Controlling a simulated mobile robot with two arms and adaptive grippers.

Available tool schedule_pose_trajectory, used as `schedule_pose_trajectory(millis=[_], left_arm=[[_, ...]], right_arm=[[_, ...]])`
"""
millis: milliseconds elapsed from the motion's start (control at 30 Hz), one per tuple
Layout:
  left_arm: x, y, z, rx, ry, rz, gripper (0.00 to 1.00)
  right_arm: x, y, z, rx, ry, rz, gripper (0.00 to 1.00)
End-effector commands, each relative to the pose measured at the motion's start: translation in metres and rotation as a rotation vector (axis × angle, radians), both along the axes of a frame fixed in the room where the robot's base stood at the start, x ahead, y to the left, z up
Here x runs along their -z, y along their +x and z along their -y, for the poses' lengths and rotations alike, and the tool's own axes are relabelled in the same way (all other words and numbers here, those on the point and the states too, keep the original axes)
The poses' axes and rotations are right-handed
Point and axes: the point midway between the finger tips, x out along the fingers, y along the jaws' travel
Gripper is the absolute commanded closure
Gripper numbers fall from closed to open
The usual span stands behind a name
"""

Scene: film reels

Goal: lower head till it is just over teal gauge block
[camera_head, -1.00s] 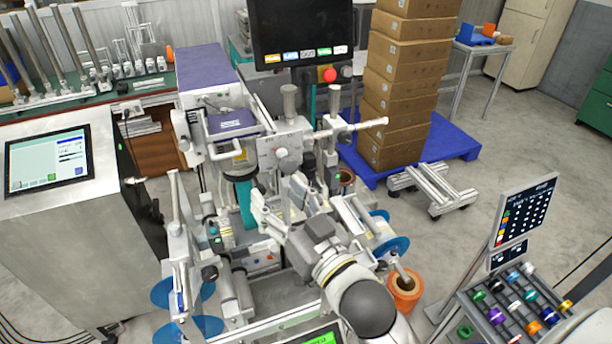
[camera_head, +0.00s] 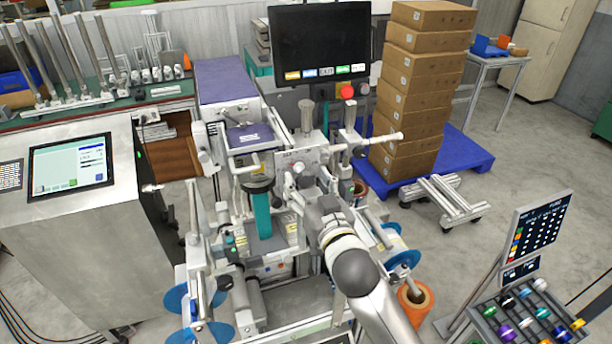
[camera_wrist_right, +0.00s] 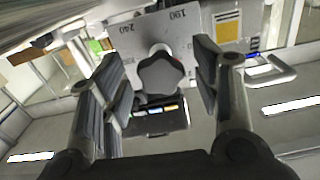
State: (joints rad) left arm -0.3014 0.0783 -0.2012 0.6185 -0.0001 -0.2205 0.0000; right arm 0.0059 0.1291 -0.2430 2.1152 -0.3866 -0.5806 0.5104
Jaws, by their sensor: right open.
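The teal gauge block (camera_head: 263,220) stands upright on the machine bed, left of the column. The machine's head (camera_head: 250,138) is above it, with a dark round part (camera_head: 258,184) close over the block's top. I cannot tell whether a gap is left there. A grey lobed knob (camera_wrist_right: 160,73) sits on a plate with scale numbers (camera_wrist_right: 195,25) in the right wrist view. My right gripper (camera_head: 302,178) is at the front of that plate. In the wrist view, its open fingers (camera_wrist_right: 160,90) are on both sides of the knob, apart from it. My left gripper is not in view.
A steel cabinet with a screen (camera_head: 70,165) stands at left. A monitor (camera_head: 320,45) is behind the machine. Stacked boxes (camera_head: 415,90) stand on a blue pallet (camera_head: 470,150). A tray of coloured spools (camera_head: 525,320) is at lower right. A horizontal bar (camera_head: 370,143) extends right of the plate.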

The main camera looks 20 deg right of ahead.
Motion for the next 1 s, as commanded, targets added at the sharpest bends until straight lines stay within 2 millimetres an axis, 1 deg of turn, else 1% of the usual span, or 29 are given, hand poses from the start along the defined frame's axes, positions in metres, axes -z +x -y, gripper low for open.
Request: schedule_pose_trajectory(millis=[100,200,467,567,833,1000], left_arm=[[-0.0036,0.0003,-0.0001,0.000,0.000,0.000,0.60],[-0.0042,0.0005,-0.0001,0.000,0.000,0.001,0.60],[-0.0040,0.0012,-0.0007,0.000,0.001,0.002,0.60],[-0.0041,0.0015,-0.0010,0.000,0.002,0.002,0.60],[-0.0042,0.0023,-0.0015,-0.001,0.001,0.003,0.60],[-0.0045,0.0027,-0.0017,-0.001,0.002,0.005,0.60]], right_arm=[[-0.0008,0.0089,-0.0004,0.000,-0.001,-0.001,0.43],[-0.0004,0.0123,-0.0006,0.000,-0.001,0.000,0.43],[0.0001,0.0130,-0.0006,0.000,0.000,0.000,0.43],[0.0001,0.0129,-0.0006,0.000,0.000,0.000,0.53],[0.0002,0.0128,-0.0005,0.000,0.000,0.000,0.88],[0.0000,0.0128,-0.0009,0.001,0.043,-0.002,0.89]])
